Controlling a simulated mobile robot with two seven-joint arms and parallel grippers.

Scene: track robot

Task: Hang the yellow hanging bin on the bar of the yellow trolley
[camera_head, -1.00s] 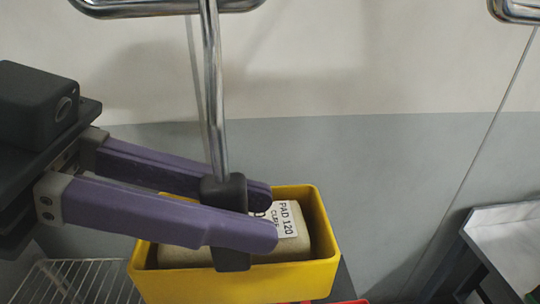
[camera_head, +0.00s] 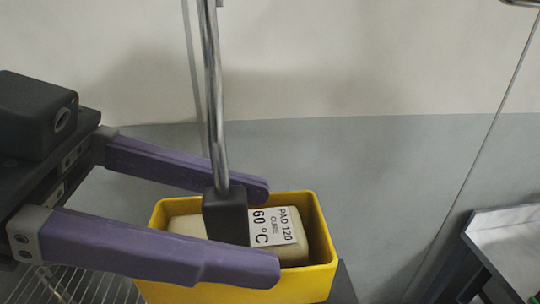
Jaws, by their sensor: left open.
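The yellow hanging bin (camera_head: 235,290) is at the lower middle, upright, with its open top facing up. It holds a pale beige block (camera_head: 188,224) with a white label (camera_head: 272,229) reading PAD 120. A chrome rod (camera_head: 213,100) rises from a black grip block (camera_head: 226,216) over the bin and leaves the top of the picture, so its upper end is hidden. My left gripper (camera_head: 267,230) is open, its purple fingers apart on the far and near sides of the black block. Whether the rod hangs on the trolley's bar cannot be seen. My right gripper is not in view.
A wire rack (camera_head: 75,285) lies at the lower left under my gripper. A grey-topped table (camera_head: 510,245) stands at the right. A small chrome piece (camera_head: 522,3) shows at the top right edge. The plain wall (camera_head: 390,180) behind is clear.

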